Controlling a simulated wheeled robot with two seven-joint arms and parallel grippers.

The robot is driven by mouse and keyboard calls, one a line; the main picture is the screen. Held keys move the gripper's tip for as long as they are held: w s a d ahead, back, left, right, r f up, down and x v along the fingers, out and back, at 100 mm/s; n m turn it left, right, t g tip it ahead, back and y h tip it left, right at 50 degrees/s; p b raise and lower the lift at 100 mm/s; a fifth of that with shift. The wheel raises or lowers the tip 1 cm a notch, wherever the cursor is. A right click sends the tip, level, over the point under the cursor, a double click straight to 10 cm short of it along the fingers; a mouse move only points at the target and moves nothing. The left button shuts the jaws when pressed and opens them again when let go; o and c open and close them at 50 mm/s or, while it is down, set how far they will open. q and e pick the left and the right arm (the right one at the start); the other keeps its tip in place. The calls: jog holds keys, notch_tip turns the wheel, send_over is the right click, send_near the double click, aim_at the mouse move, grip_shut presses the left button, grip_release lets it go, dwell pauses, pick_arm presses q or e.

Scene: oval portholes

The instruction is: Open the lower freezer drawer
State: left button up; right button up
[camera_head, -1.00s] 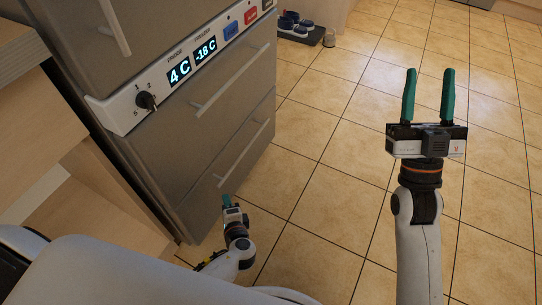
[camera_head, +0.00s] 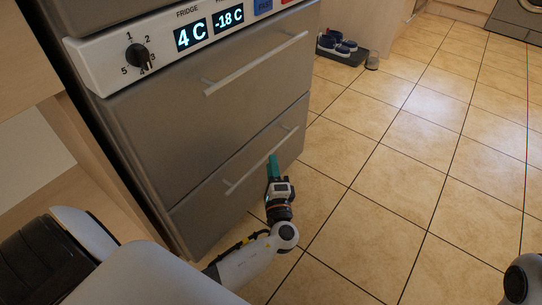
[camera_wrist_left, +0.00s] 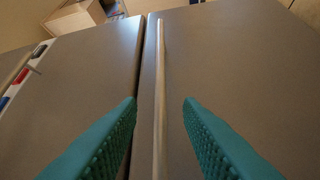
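The lower freezer drawer (camera_head: 212,205) is a grey metal front, shut flush with the drawer above it. Its slim bar handle (camera_head: 243,178) slants across the front. My left gripper (camera_head: 272,163) is at the handle, its teal fingers pointing at the drawer front. In the left wrist view the handle (camera_wrist_left: 160,95) runs between the two open fingers (camera_wrist_left: 160,110), with a gap on each side. The lower drawer front (camera_wrist_left: 235,60) fills the right of that view. My right gripper is out of view.
The upper freezer drawer (camera_head: 190,110) with its own handle (camera_head: 255,66) is above, under the control panel (camera_head: 110,62) with a dial. A wooden cabinet (camera_head: 95,180) stands at left. Shoes on a tray (camera_head: 341,48) lie beyond. Tiled floor (camera_head: 390,170) at right is clear.

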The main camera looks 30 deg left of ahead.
aim_at(270, 152)
pick_arm(q)
jog(key=b+x, duration=0.1)
jog(key=x, duration=0.4)
grip_shut()
